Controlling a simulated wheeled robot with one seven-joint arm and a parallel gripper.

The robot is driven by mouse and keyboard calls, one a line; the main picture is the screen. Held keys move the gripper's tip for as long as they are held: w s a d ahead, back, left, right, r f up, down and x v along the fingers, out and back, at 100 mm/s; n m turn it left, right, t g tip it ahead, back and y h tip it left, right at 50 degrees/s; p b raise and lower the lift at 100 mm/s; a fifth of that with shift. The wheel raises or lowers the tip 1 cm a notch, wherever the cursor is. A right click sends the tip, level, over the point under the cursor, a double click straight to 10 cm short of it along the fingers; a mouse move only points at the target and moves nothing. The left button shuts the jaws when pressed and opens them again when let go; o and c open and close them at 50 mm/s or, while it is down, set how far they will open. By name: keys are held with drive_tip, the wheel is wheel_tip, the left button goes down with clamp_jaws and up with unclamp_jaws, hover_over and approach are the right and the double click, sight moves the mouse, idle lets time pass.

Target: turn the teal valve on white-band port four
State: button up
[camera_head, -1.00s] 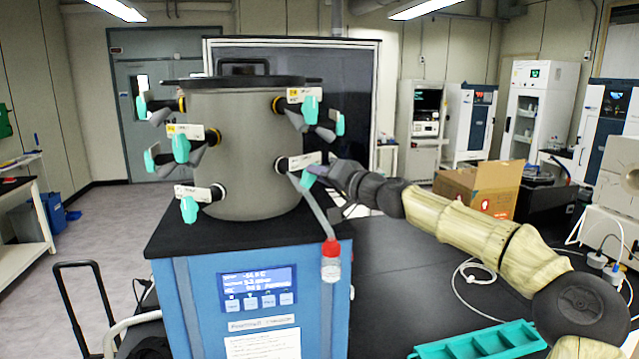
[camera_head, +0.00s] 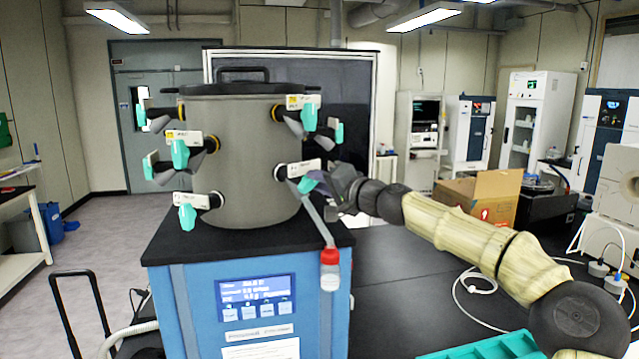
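The freeze dryer's grey drum (camera_head: 255,150) stands on a blue base unit (camera_head: 255,300). Ports with black or yellow rings, white labels and teal valves ring the drum. My gripper (camera_head: 318,184) is at the lower right port, whose white label (camera_head: 303,168) sits beside a black ring (camera_head: 281,173). The teal valve (camera_head: 307,184) there is mostly hidden at my fingertips. A tube from this port leads down to a red-capped vial (camera_head: 330,270). I cannot tell whether my fingers are closed on the valve. Another white-labelled port with a teal valve (camera_head: 187,216) is at lower left.
Upper ports carry teal valves (camera_head: 309,116) and (camera_head: 180,154) close above my gripper and to its left. A cardboard box (camera_head: 480,195) and a teal tray (camera_head: 480,347) are on the black bench (camera_head: 400,265). A white cable lies on the bench.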

drive_tip(key=shift+o, duration=1.3)
drive_tip(key=shift+d, duration=0.1)
drive_tip(key=b+v, duration=0.7)
drive_tip(key=v, duration=1)
drive_tip(key=shift+s+d+r, duration=0.1)
drive_tip(key=shift+s, duration=0.05)
